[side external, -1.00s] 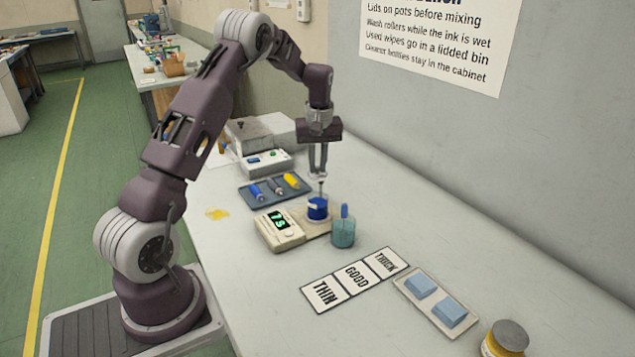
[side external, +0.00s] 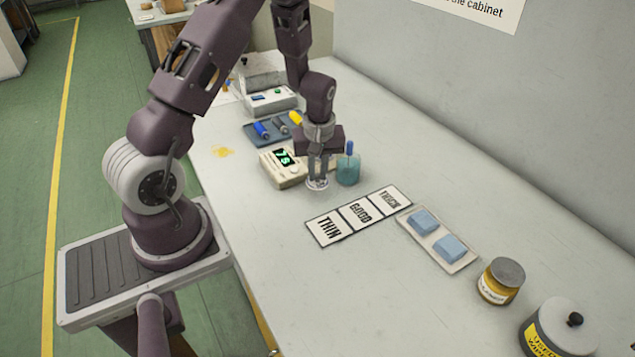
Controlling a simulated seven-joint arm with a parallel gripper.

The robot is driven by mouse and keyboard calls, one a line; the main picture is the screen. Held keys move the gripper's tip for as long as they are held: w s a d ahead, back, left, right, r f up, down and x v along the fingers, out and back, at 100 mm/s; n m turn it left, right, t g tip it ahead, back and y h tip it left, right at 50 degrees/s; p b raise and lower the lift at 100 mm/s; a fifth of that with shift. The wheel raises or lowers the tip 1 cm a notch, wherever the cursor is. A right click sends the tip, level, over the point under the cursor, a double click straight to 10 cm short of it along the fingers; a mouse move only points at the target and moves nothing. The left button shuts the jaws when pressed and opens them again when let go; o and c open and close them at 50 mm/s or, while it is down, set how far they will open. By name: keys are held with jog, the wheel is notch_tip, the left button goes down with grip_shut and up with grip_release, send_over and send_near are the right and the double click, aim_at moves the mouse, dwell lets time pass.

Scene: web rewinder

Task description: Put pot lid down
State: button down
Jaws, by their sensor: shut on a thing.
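My gripper (side external: 318,177) points down, shut on the small pale round pot lid (side external: 317,185). The lid is low, at or just above the bench top, in front of the timer's right side. I cannot tell whether it touches the bench.
A cream timer (side external: 283,168) with green digits stands close to the left, and a teal glass (side external: 348,170) close to the right. The THIN/GOOD/THICK card (side external: 360,214) lies in front. Beyond are a tray of blue pads (side external: 468,262), a yellow jar (side external: 501,282) and a lidded bin (side external: 560,328).

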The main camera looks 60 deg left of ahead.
aim_at(318, 176)
jog(key=shift+f, duration=1.6)
jog(key=shift+f, duration=0.1)
jog(key=c, duration=1.4)
grip_release()
